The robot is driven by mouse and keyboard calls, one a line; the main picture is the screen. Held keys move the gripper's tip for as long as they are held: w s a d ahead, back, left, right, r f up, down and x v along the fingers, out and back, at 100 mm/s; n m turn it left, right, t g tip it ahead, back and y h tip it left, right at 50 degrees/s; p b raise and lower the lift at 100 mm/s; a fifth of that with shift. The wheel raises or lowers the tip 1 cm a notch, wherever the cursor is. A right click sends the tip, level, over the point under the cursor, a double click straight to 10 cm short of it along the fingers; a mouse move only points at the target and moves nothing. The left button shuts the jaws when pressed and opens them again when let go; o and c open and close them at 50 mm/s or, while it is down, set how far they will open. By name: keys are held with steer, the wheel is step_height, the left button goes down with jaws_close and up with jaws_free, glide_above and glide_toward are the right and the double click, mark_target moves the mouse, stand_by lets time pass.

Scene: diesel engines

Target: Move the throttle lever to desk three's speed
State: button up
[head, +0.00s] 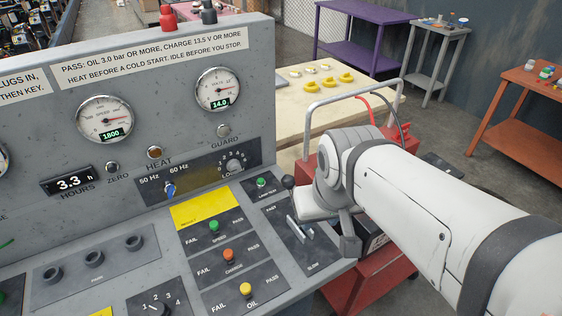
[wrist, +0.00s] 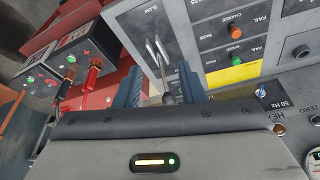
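The throttle lever shows in the head view as a black ball knob (head: 289,182) beside my gripper (head: 325,207), over a dark plate (head: 297,247) marked FAST and SLOW with bright metal rails. In the wrist view the lever's dark knob (wrist: 168,98) appears between the two blue-grey fingers of my gripper (wrist: 161,85). The fingers are apart, with gaps beside the knob, and no contact shows. The lever's lower end is hard to make out. The speed gauge (head: 105,119) reads 1800 in green digits.
The panel has green, orange and yellow lamps (head: 228,255), a blue 50/60 Hz switch (head: 169,188) and a numbered dial (head: 158,306). A red cart (head: 370,283) with a tubular handle stands close behind my gripper, with red and black clamps in the wrist view (wrist: 93,75).

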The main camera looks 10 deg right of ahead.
steer(key=shift+o, duration=0.2)
steer(key=shift+s, duration=0.1)
steer(key=shift+o, duration=0.8)
steer(key=shift+a, duration=0.1)
steer(key=shift+o, duration=0.9)
steer(key=w+f+n+g+b, duration=0.1)
steer(key=w+f+b, duration=0.1)
steer(key=w, duration=0.9)
steer(key=shift+w+a+g+h+b, duration=0.25)
steer(key=shift+a+g+h+b, duration=0.05)
steer(key=shift+b, duration=0.2)
steer(key=g+b, duration=0.2)
glide_above(290, 188)
steer(key=shift+n, duration=0.4)
steer(key=f, duration=0.4)
steer(key=shift+w+a+f, duration=0.1)
steer(key=shift+a+f, duration=0.15)
steer(key=shift+f, duration=0.1)
steer(key=shift+w+f+h, duration=0.15)
steer(key=shift+f+h, duration=0.1)
steer(key=shift+h, duration=0.05)
steer(key=f, duration=0.5)
steer(key=f+p, duration=0.1)
steer(key=f, duration=0.1)
steer(key=shift+d+f, duration=0.2)
steer(key=shift+d, duration=0.2)
steer(key=shift+c, duration=0.5)
jaws_close()
